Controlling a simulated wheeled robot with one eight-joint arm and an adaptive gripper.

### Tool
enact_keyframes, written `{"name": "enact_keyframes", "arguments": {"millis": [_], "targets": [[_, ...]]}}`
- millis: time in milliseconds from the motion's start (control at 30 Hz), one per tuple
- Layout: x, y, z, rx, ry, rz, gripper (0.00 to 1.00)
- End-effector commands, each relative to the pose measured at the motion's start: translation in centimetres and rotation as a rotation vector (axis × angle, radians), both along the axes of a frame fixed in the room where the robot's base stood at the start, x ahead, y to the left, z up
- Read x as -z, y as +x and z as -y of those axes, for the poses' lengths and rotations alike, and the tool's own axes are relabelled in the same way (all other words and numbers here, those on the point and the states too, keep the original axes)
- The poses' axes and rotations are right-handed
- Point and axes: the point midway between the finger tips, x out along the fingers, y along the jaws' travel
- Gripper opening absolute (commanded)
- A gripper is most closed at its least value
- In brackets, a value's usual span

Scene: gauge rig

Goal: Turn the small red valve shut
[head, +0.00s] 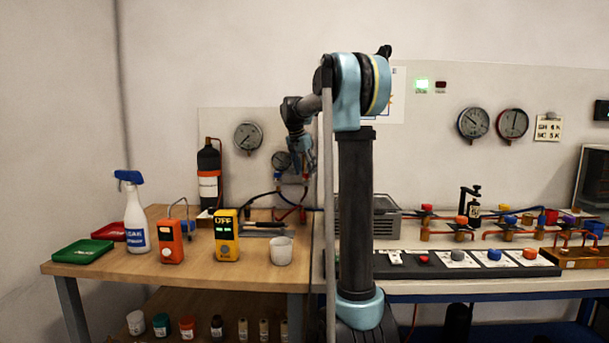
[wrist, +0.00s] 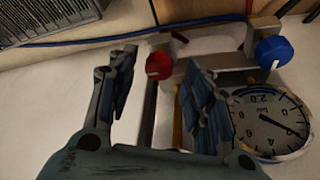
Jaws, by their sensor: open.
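The small red valve (wrist: 159,65) is a round red knob with a pale mark, on a metal block in the wrist view. A matching blue knob (wrist: 273,52) sits to its right on the same block. My gripper (wrist: 160,84) is open, one finger on each side of the red knob in the picture. I cannot tell whether the knob is between the fingertips or still beyond them; no contact shows. In the head view my gripper (head: 303,162) hangs by the gauge set at the wall, partly covering it. The red knob is hard to make out there.
A dial gauge (wrist: 270,122) is close beside the right finger. Blue and red hoses run near the block. On the wooden bench stand a yellow meter (head: 227,236), an orange meter (head: 171,242), a white cup (head: 281,251) and a spray bottle (head: 135,220). A grey crate (wrist: 45,18) is nearby.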

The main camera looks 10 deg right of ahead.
Motion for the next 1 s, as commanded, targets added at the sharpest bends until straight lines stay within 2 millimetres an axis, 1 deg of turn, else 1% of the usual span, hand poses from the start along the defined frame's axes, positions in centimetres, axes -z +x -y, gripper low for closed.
{"name": "enact_keyframes", "arguments": {"millis": [300, 500, 700, 1000], "targets": [[-5.6, -1.8, -1.6, -0.002, 0.001, -0.001, 0.46], [-8.3, -2.5, -2.2, 0.0, 0.001, -0.001, 0.46], [-9.4, -2.9, -2.6, 0.0, 0.001, -0.001, 0.46], [-9.6, -3.0, -2.6, 0.0, 0.001, -0.001, 0.46]]}}
